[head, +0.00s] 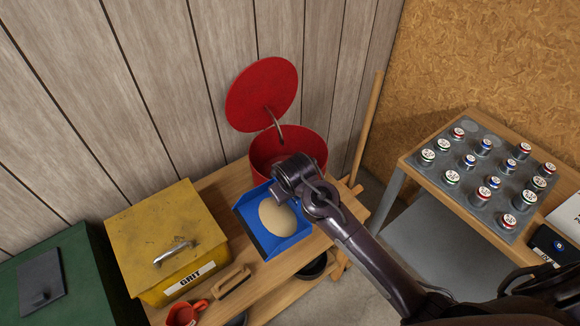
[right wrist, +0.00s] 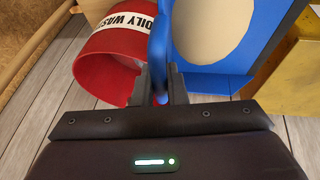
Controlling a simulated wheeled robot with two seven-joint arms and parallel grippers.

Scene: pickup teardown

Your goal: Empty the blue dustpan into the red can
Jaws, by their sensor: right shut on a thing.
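The blue dustpan (head: 291,243) is in front of the red can (head: 312,152) in the head view, with a beige heap (head: 277,217) lying in it. I cannot tell whether the pan touches the bench. The can's round red lid (head: 262,94) stands open, tipped back against the wall. My right gripper (right wrist: 160,90) is shut on the dustpan's blue handle (right wrist: 158,50). In the right wrist view the can (right wrist: 100,67) is left of the handle, with a label partly reading "OILY WAS". In the head view my right arm hides the handle. My left gripper is not in view.
A yellow GRIT box (head: 165,235) stands left of the dustpan on the wooden bench (head: 222,187). A brush (head: 232,282) and red mug (head: 186,313) are in front.

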